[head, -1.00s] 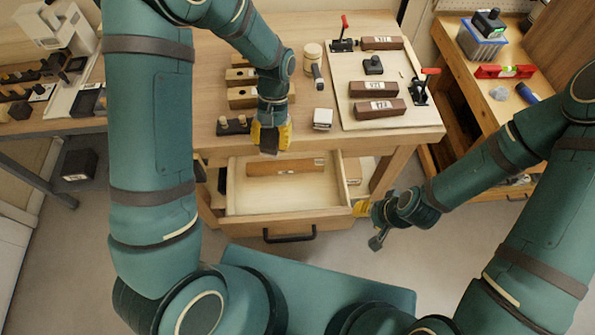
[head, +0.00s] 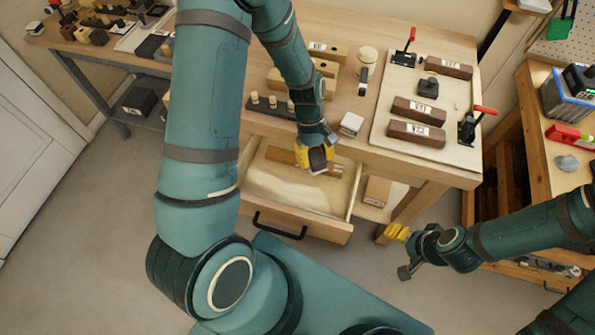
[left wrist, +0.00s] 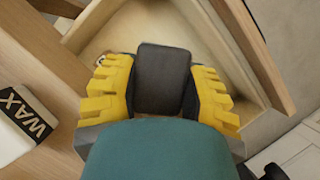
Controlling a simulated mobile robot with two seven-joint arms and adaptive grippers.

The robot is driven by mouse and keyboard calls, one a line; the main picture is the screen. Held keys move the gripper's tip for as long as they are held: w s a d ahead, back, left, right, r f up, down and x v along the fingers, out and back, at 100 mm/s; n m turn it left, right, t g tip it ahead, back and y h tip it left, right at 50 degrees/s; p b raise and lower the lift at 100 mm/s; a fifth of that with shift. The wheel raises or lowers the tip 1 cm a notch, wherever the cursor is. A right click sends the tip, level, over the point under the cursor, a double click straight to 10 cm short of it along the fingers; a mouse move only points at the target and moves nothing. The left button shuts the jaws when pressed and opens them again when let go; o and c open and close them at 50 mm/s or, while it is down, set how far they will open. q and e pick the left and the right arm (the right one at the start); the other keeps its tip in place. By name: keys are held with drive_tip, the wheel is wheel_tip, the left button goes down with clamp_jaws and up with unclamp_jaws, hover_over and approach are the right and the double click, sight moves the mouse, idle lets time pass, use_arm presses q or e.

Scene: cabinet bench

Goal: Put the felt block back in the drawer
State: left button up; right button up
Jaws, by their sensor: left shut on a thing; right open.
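My left gripper (head: 314,155) is shut on the felt block (head: 321,158), a dark grey block. In the left wrist view the block (left wrist: 162,75) sits between the yellow fingers of the left gripper (left wrist: 160,92). The drawer (head: 297,227) under the bench is pulled open, and the held block is over its back part. The drawer floor also shows beyond the block in the left wrist view. Whether the block touches anything in the drawer is unclear. My right gripper (head: 397,232) is open and empty, off to the right of the drawer.
A brown wooden bar (head: 280,154) lies at the back of the drawer; its front floor is bare. A white WAX box (head: 351,124) stands near the bench edge, also in the left wrist view (left wrist: 22,118). A board (head: 385,145) holds brown blocks and red-handled clamps.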

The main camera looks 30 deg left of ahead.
use_arm(q)
drive_tip(key=s+a+f+n+t+h+b, duration=0.1)
drive_tip(key=s+a+f+n+t+b, duration=0.25)
drive_tip(key=n, duration=0.55)
drive_tip(key=n+b, duration=0.1)
drive_tip(key=b, duration=0.3)
hover_over(299, 190)
drive_tip(key=a, duration=0.1)
drive_tip(key=shift+t, duration=0.25)
drive_tip(key=shift+s+a+f, duration=0.1)
drive_tip(key=shift+a+f, duration=0.05)
drive_tip(key=shift+f, duration=4.15)
drive_tip(key=shift+f, duration=0.35)
drive_tip(key=shift+f, duration=1.5)
drive_tip(key=o, duration=1.5)
drive_tip(key=shift+r, duration=0.15)
